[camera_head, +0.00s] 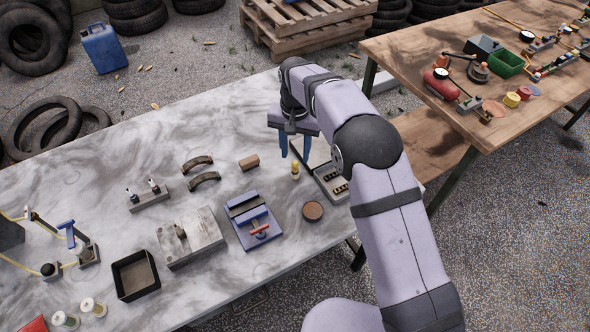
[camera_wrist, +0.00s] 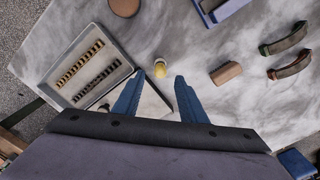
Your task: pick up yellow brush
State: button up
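A small yellow brush (camera_head: 295,170) stands on the grey marbled table near the tray. In the wrist view the brush (camera_wrist: 159,68) shows as a yellow piece with a pale end, seen from above. My gripper (camera_head: 294,157) is above the table with its two blue fingers pointing down. In the wrist view my gripper (camera_wrist: 160,79) is open and empty, and the brush appears just beyond the gap between the fingertips. The fingers look apart from the brush; the exact height above it is hard to tell.
A grey tray (camera_wrist: 53,73) with rows of brass pieces lies close beside the brush. A brown disc (camera_head: 313,211), a brown block (camera_head: 249,162), curved handles (camera_head: 204,180) and a blue vise (camera_head: 247,236) are nearby. The table (camera_head: 100,160) is clear at the back left.

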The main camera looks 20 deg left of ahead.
aim_at(295, 162)
jog(key=shift+s+f+p, duration=0.1)
jog(key=shift+f+p, duration=1.1)
jog(key=shift+f, duration=1.4)
grip_shut()
